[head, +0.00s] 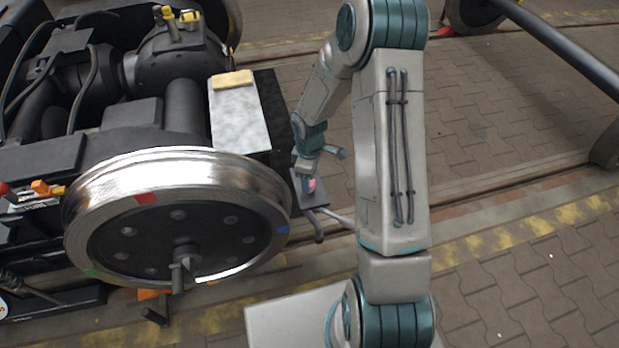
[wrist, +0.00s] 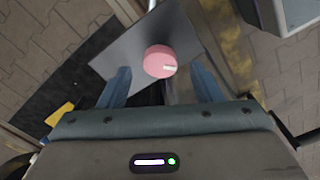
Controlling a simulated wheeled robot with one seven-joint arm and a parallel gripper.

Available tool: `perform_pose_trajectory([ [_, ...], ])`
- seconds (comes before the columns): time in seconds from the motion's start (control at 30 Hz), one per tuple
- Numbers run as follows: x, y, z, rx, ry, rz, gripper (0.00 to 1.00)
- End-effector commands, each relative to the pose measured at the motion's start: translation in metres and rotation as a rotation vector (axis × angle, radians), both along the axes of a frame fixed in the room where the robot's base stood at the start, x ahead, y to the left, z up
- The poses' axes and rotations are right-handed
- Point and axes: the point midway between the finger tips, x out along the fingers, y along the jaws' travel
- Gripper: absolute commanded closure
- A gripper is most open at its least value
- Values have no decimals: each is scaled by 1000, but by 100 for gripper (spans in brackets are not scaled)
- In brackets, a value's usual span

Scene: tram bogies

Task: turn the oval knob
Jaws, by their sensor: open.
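In the head view the knob (head: 312,185) is a small pink spot, partly hidden by my gripper. The plate (head: 318,200) shows beside the bogie's wheel. My gripper (wrist: 159,69) is open, with one blue finger to each side of the knob. No contact shows, and I cannot tell the gap in depth. My gripper (head: 308,172) points down at the plate in the head view.
A large steel wheel (head: 125,180) and the black bogie frame stand left of my gripper. A grey box top (head: 238,115) bears a yellowish block (head: 233,80). Paved floor (head: 490,130) is open to the right.

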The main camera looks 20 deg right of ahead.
Motion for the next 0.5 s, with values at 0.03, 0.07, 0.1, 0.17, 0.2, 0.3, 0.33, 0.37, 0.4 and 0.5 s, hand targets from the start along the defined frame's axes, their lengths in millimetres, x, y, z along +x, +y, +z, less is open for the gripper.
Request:
perform_pose_trajectory([
  [0.03,1,-1,17,-1,-3,-2,41],
  [0.07,1,-1,24,-1,-4,-2,41],
  [0.1,1,-1,34,-1,-4,-1,41],
  [0.17,1,-1,49,-1,-4,-1,41],
  [0.2,1,-1,58,-1,-4,-2,41],
  [0.3,1,-1,78,-1,-4,-1,41],
  [0.33,1,-1,84,-2,-3,-1,41],
  [0.37,1,-1,88,-1,-3,-1,41],
  [0.4,1,-1,94,-2,-3,-1,41],
  [0.5,1,-1,105,-2,-3,-1,41],
])
